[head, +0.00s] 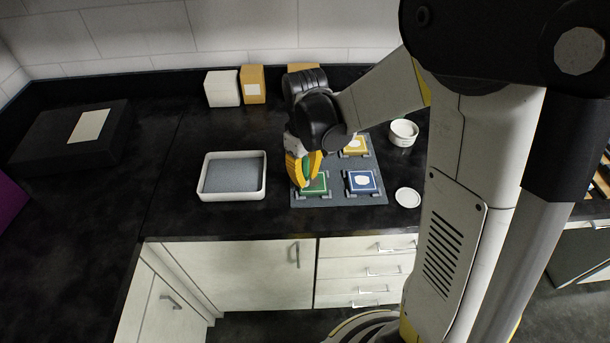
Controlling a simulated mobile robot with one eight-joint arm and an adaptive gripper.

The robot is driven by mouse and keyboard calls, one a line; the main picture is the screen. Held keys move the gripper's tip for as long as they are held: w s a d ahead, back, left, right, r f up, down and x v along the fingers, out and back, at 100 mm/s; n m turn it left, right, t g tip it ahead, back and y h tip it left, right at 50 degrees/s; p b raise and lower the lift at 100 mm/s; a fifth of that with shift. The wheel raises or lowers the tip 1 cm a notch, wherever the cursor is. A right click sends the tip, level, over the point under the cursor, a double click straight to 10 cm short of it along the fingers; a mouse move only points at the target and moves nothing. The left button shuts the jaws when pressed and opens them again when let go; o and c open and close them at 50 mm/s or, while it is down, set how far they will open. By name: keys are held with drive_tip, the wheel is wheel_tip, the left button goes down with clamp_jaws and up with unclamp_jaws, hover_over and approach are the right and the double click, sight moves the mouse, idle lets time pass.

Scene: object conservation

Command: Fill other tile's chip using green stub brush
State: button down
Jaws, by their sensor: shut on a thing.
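My gripper (310,170), with yellow fingers, is over the left side of a dark grey board (337,197) on the counter. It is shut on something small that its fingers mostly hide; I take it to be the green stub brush. A green tile (314,187) lies just below the fingertips at the board's front left. I cannot tell whether they touch. A blue tile (361,182) with a white patch is at the front right. A yellow tile (355,144) with a white patch is behind it. My arm hides the board's back left.
A white tray (262,193) with a grey bottom stands left of the board. A small white pot (403,132) and a round white lid (408,197) are to the right. White (222,89) and orange (252,84) boxes stand at the back wall. A black box (70,135) is far left.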

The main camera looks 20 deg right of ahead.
sight(320, 185)
drive_tip(key=shift+f, duration=0.2)
drive_tip(key=shift+d, duration=0.15)
idle(0.3)
drive_tip(key=shift+s+d, duration=0.35)
drive_tip(key=shift+d, duration=0.6)
drive_tip(key=shift+s+d, duration=0.3)
drive_tip(key=shift+d, duration=0.6)
drive_tip(key=shift+a, duration=0.15)
drive_tip(key=shift+w+a+b, duration=0.1)
drive_tip(key=shift+w+a, duration=0.1)
drive_tip(key=shift+a, duration=0.45)
drive_tip(key=shift+w+a+b, duration=0.15)
drive_tip(key=shift+w+a, duration=0.1)
drive_tip(key=shift+a, duration=0.35)
drive_tip(key=shift+w+a+b, duration=0.1)
drive_tip(key=shift+w+a, duration=0.1)
drive_tip(key=shift+a, duration=0.45)
drive_tip(key=shift+w, duration=0.1)
drive_tip(key=shift+w+d, duration=0.35)
drive_tip(key=shift+w, duration=0.55)
drive_tip(key=shift+d, duration=0.1)
